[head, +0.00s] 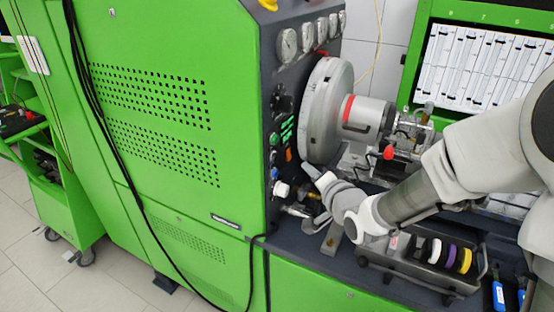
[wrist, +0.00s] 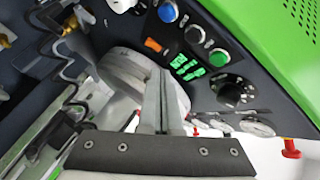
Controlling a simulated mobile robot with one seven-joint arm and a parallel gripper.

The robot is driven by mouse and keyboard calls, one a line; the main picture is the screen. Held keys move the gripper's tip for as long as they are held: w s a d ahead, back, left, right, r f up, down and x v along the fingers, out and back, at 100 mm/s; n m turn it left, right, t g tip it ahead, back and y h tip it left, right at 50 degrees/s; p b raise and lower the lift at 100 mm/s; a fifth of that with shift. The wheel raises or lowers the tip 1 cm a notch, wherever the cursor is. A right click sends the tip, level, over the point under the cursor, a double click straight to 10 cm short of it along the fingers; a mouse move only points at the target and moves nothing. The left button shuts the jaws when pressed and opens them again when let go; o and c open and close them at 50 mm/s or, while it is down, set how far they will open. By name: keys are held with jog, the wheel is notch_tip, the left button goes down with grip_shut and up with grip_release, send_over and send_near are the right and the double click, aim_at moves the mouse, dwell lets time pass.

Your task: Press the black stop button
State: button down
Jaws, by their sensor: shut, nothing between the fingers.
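In the wrist view a dark control panel holds a blue button (wrist: 168,11), a round button with a pale rim (wrist: 194,34) and a green button (wrist: 219,58) in a slanted row. The middle one may be the black stop button; its face colour is hard to tell. My gripper (wrist: 163,80) points up the picture toward the panel, its fingers together and empty. The fingertips show below the lit green displays (wrist: 185,66), apart from the buttons in the picture. In the head view my gripper (head: 314,174) is right of the panel's edge, where the buttons are too small to tell apart.
A black rotary knob (wrist: 236,92) and an orange switch (wrist: 153,45) lie near the buttons. A large metal disc (head: 325,110) stands beside the panel, close above my gripper. A tray with coloured rings (head: 420,262) stands on the bench at right. Several gauges (head: 310,38) line the top.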

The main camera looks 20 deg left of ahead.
jog(key=shift+w+a+b, duration=0.2)
jog(key=shift+a+b, duration=0.45)
jog(key=shift+a, duration=1.95)
jog(key=shift+f, duration=0.1)
jog(key=shift+a+b, duration=0.75)
jog(key=shift+a, duration=0.2)
dwell(0.4)
jog(key=shift+d, duration=0.95)
jog(key=shift+s+d+p, duration=0.15)
jog(key=shift+d, duration=1.15)
jog(key=shift+s+d+p, duration=0.1)
jog(key=shift+d+p, duration=0.05)
jog(key=shift+d, duration=1.1)
